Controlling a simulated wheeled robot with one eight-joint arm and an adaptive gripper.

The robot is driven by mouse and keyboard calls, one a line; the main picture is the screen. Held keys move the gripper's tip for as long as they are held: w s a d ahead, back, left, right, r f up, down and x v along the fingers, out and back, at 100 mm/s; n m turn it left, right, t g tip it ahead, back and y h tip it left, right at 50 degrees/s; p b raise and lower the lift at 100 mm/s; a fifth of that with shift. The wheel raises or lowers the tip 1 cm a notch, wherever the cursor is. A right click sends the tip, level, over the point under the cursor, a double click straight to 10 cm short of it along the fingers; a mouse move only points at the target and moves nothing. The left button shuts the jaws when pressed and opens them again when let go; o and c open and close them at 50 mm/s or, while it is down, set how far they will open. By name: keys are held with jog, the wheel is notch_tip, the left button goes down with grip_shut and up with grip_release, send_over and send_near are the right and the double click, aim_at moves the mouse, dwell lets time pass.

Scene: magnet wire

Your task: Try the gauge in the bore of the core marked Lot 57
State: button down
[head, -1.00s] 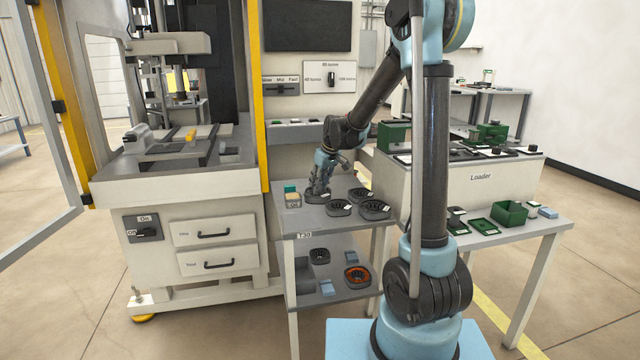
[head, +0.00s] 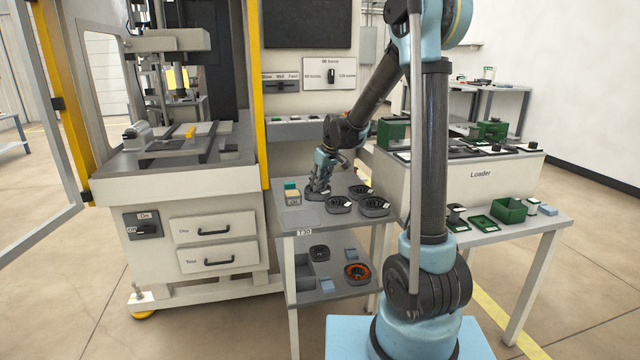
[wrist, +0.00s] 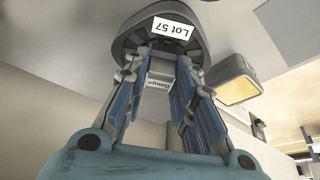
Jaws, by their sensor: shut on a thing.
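The core marked Lot 57 (wrist: 186,48) is a dark ring with a white label, at the top of the wrist view. The gauge (wrist: 160,80), a pale block lettered "Gauge", is between the fingers of my gripper (wrist: 165,88), which is shut on it. The gauge lies in line with the core's middle; the bore is hidden, so I cannot tell how far it is in. In the head view my gripper (head: 318,190) points down at a dark core (head: 312,197) on the upper shelf of the small stand (head: 335,222).
Several other dark cores (head: 374,207) with white tags stand just right of my gripper. A tan block with a teal piece (head: 291,195) is close on its left. The loader (head: 480,175) stands to the right.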

jog(key=shift+r, duration=0.1)
dwell(0.3)
jog(key=shift+r, duration=3.4)
jog(key=shift+r, duration=0.1)
